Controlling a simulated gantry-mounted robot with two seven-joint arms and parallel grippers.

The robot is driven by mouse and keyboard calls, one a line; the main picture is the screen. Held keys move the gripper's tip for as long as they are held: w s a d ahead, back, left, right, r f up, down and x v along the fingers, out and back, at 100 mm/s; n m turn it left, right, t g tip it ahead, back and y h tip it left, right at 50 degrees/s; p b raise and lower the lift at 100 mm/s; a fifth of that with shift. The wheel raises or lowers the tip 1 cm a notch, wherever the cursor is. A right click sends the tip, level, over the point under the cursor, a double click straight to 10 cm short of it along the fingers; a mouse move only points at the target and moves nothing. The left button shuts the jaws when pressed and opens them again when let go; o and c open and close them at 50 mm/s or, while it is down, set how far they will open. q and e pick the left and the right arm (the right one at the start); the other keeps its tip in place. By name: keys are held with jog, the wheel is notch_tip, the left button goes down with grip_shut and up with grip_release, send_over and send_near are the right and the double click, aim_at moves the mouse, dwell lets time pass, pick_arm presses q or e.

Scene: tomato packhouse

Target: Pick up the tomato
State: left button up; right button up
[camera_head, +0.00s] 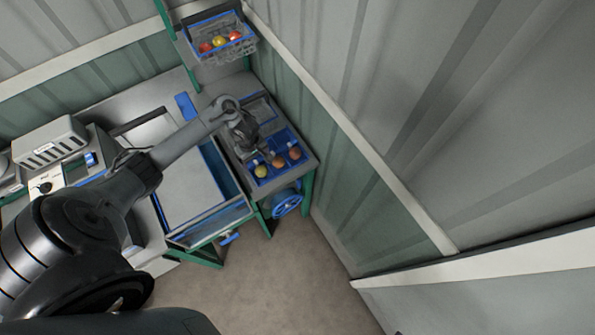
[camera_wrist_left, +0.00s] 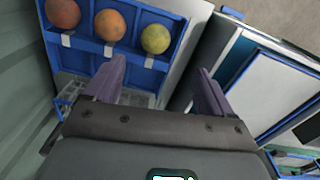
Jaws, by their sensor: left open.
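Three tomatoes sit in a row in a blue compartment tray (camera_wrist_left: 88,47). They are a yellow-green tomato (camera_wrist_left: 155,39), an orange tomato (camera_wrist_left: 110,24) and a redder tomato (camera_wrist_left: 62,13). In the head view, the yellow one (camera_head: 261,171) is at the left end, the orange one (camera_head: 278,161) in the middle, the redder one (camera_head: 295,153) at the right. My left gripper (camera_wrist_left: 160,66) is open and empty, its purple fingers apart. The yellow-green tomato appears beyond the gap between them. In the head view the gripper (camera_head: 250,147) is just behind the row. My right gripper does not show.
A wire basket (camera_head: 222,53) with more tomatoes is on a raised shelf at the back. A framed, blue-edged bin (camera_head: 185,190) stands left of the tray bench. A corrugated wall (camera_head: 370,180) is close on the right. A blue handwheel (camera_head: 287,204) sits below the bench.

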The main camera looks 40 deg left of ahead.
aim_at(261, 169)
pick_arm(q)
jog(key=shift+w+d+f+n+b, duration=0.2)
jog(key=shift+w+f+n+b, duration=0.1)
jog(key=shift+f, duration=0.3)
jog(key=f, duration=0.1)
jog(key=f+b, duration=0.1)
jog(key=f, duration=0.1)
jog(key=shift+s+a+f, duration=0.15)
jog(key=shift+a, duration=0.05)
jog(key=shift+w+d+f+b, duration=0.15)
jog(key=shift+f+b, duration=0.15)
jog(key=shift+f, duration=0.6)
jog(key=shift+w+d+f+b, duration=0.1)
jog(key=shift+f+b, duration=0.15)
jog(key=shift+f, duration=0.6)
jog(key=shift+w+d+f+b, duration=0.15)
jog(key=shift+f+b, duration=0.15)
jog(key=shift+f, duration=0.6)
jog(key=shift+a+f, duration=0.15)
jog(key=shift+f, duration=0.25)
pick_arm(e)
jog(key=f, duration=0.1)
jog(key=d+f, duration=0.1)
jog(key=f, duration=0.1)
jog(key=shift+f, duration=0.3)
pick_arm(q)
jog(key=shift+c, duration=0.3)
jog(key=c, duration=0.8)
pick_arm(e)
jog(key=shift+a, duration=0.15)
